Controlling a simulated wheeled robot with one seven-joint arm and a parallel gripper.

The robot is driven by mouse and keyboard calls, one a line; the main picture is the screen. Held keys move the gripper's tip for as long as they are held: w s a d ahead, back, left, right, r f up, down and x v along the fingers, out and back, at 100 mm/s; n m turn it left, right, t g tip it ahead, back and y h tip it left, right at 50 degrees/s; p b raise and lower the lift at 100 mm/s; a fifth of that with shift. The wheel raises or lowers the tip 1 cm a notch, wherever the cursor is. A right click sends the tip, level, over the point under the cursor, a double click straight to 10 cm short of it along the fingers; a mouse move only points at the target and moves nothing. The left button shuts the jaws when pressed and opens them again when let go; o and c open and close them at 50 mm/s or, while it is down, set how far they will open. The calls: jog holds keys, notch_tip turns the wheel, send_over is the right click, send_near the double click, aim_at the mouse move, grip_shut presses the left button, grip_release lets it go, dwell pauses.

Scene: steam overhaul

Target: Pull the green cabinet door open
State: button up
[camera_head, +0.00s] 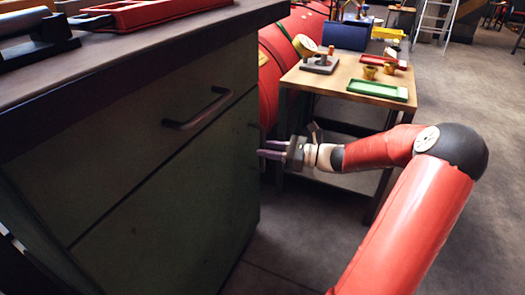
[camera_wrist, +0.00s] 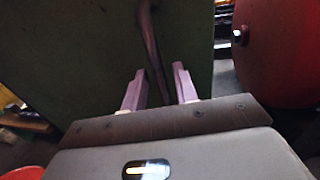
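The green cabinet door (camera_head: 175,215) is the lower front panel of the dark-topped cabinet and looks shut. Its upright bar handle (camera_head: 257,130) is near the door's right edge, partly hard to see. In the wrist view the handle (camera_wrist: 150,45) runs down between my two fingers. My gripper (camera_head: 262,149) is at the handle, its pale purple fingers pointing at the door. In the wrist view my gripper (camera_wrist: 158,76) is open, with one finger on each side of the bar and gaps visible. I cannot tell whether either finger touches it.
A drawer with a horizontal handle (camera_head: 198,110) is above the door. A wooden table (camera_head: 340,84) with a green tray (camera_head: 378,89) stands behind my arm. A large red cylinder (camera_wrist: 275,50) is right of the door. Open floor (camera_head: 300,235) lies before the cabinet.

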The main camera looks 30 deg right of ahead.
jog(key=shift+x, duration=0.9)
grip_shut()
jog(key=shift+s, duration=0.1)
